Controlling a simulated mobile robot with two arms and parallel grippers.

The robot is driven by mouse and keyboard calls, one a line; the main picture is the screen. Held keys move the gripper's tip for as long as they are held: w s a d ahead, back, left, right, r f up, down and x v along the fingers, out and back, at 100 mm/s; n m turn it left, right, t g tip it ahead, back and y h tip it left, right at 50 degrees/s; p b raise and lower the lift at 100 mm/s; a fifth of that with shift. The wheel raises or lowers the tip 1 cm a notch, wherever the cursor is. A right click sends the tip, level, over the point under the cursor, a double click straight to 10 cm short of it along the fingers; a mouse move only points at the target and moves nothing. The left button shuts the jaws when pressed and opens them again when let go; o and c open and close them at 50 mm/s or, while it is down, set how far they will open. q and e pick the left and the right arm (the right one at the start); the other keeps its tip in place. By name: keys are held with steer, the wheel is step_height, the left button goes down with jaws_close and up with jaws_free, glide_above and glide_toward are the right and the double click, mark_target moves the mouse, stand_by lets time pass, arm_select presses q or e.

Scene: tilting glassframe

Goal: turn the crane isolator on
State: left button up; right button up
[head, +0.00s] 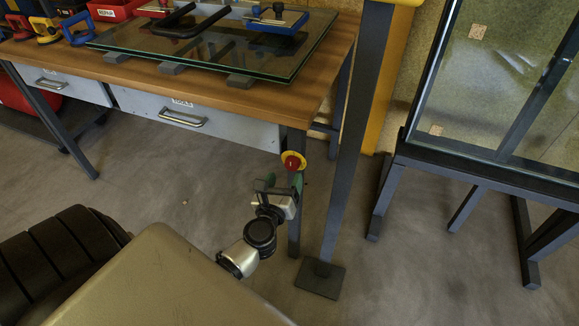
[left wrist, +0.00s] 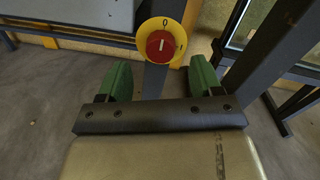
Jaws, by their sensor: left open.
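The crane isolator is a red rotary knob (head: 291,163) on a round yellow plate (head: 294,156), beside the workbench's front right leg. In the left wrist view the knob (left wrist: 160,46) is at top centre with a pale bar standing upright on it. The yellow plate (left wrist: 147,27) bears a "0" at the top and an "I" at the right. My left gripper (head: 287,186) is just below and in front of the knob. Its green fingers are spread apart, one each side below the knob in the left wrist view (left wrist: 160,80), with nothing between them. The right gripper is not seen.
The wooden workbench (head: 240,95) carries glass panes and suction lifters. A grey post (head: 348,140) with a square foot stands close to the right of the knob. A dark frame (head: 480,168) holding glass stands further right. Open floor lies between them.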

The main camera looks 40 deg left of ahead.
mark_target(291, 166)
arm_select(q)
steer(key=x, duration=0.4)
steer(key=shift+w+a, duration=0.1)
steer(key=shift+w, duration=0.3)
steer(key=c, duration=0.9)
